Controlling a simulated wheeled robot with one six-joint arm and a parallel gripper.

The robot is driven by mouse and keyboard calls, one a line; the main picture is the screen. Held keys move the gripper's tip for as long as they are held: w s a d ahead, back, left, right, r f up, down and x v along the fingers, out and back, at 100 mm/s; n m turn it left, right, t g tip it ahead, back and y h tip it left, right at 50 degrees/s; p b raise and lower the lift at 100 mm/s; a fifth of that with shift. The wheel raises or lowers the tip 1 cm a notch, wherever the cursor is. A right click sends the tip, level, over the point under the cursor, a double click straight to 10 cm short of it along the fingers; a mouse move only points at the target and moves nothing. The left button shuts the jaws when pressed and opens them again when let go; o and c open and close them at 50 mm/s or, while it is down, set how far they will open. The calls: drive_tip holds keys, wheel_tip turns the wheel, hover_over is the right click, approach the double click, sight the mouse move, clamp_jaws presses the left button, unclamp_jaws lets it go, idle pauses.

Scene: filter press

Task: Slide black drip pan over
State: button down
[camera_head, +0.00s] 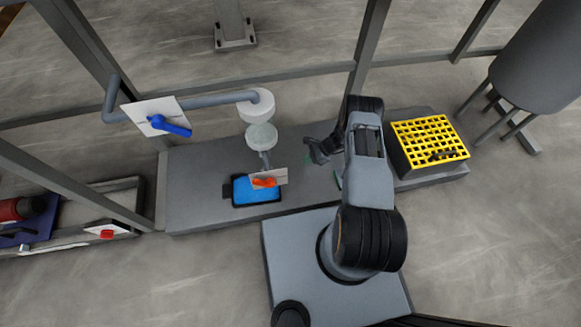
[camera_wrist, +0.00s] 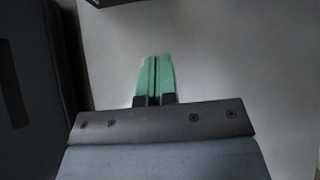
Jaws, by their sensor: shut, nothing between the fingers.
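The black drip pan (camera_head: 233,191) lies on the grey slab, left of my arm in the head view. Its dark rim surrounds a bright blue surface. It sits below a valve with an orange handle (camera_head: 264,182) on a pale plate, which hides part of its upper right side. My gripper (camera_head: 309,159) is over the slab, to the right of the pan and apart from it. In the wrist view, the green fingers of my gripper (camera_wrist: 154,66) are together, with nothing between them. A dark edge (camera_wrist: 108,2) shows at the top there; I cannot tell what it is.
A black crate with a yellow grid top (camera_head: 430,140) stands at the slab's right end. A glass vessel (camera_head: 261,136) and pipe (camera_head: 215,99) with a blue-handled valve (camera_head: 169,126) stand above and left of the pan. The slab (camera_head: 195,190) is clear left of the pan.

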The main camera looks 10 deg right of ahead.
drive_tip(key=b+x, duration=0.3)
drive_tip(key=x, duration=0.7)
drive_tip(key=shift+s+f, duration=0.15)
drive_tip(key=shift+f, duration=0.1)
drive_tip(key=shift+a+r, duration=0.2)
drive_tip(key=shift+a, duration=0.9)
drive_tip(key=shift+a+r+b, duration=0.1)
drive_tip(key=shift+a+b, duration=0.2)
drive_tip(key=shift+a, duration=0.45)
